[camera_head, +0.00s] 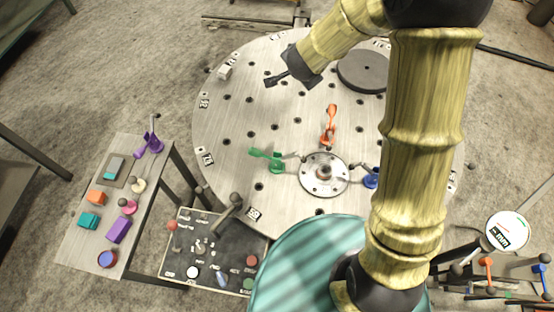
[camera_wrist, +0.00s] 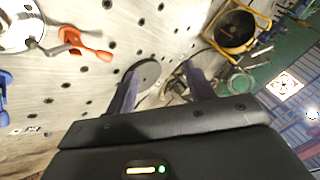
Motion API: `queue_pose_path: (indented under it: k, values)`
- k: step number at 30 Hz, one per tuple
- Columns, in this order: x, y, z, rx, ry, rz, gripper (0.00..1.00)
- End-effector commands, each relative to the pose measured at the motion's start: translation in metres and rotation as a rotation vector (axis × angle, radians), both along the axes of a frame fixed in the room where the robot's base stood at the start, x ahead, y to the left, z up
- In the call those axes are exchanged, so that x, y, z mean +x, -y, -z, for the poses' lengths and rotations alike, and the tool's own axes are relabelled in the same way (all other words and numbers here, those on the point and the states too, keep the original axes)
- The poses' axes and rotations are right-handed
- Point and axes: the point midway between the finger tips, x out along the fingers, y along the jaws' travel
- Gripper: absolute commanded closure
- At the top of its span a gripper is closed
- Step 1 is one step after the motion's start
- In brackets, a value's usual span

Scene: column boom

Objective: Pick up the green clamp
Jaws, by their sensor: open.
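The green clamp (camera_head: 276,163) is on the round, holed metal table (camera_head: 225,130), just left of the silver hub plate (camera_head: 310,183). Its handle points left. It does not show in the wrist view. My gripper (camera_head: 274,79) is over the table's far left part, well above and beyond the green clamp in the head view. In the wrist view my gripper (camera_wrist: 162,82) has its two fingers apart with nothing held between them.
An orange clamp (camera_head: 329,125) and a blue clamp (camera_head: 371,178) also sit around the hub. A dark disc (camera_head: 362,72) lies at the table's far side. A side table (camera_head: 85,262) with small coloured objects and a control panel (camera_head: 180,265) stand at left.

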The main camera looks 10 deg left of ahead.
Motion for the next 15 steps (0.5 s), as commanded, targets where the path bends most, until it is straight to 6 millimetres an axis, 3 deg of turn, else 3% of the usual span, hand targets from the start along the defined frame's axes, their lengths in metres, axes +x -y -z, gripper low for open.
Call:
queue_pose_path:
  k: [4, 8, 11, 15]
  values:
    - [0.009, -0.027, 0.017, 0.048, -0.030, 0.195, 0.47]
    - [0.002, -0.045, 0.039, 0.064, -0.097, 0.380, 0.47]
    - [-0.014, -0.058, 0.058, 0.053, -0.172, 0.519, 0.47]
    - [-0.052, -0.078, 0.085, 0.007, -0.316, 0.708, 0.47]
